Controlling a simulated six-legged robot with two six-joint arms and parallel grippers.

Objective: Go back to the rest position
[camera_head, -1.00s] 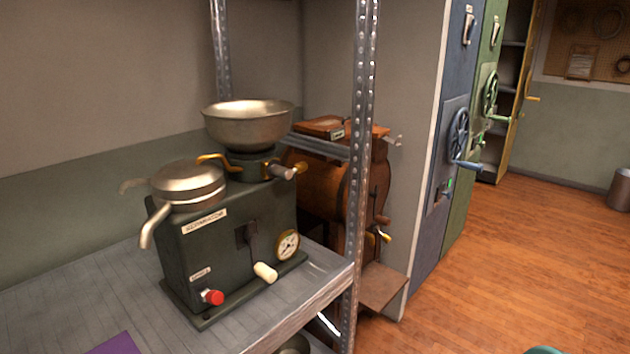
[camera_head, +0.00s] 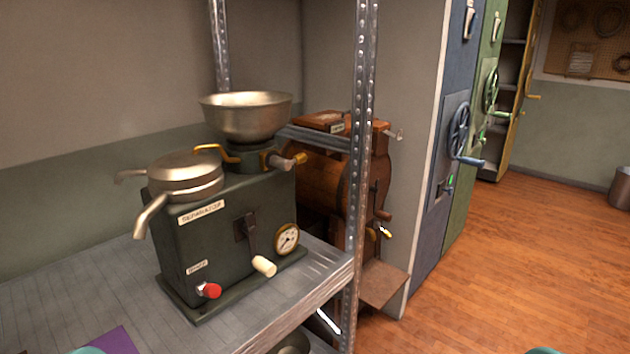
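Neither of my grippers shows its fingers in the head view. Only small rounded teal parts of my arms show at the bottom edge, one at lower left and one at lower right. Whether the grippers hold anything is out of sight. The task names no other object.
A dark green separator machine (camera_head: 222,245) with a metal bowl (camera_head: 246,116) on top stands on a metal shelf (camera_head: 60,305). A purple sheet (camera_head: 115,342) lies at the shelf's front. A perforated post (camera_head: 362,130) rises at right. The wooden floor (camera_head: 510,270) is clear.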

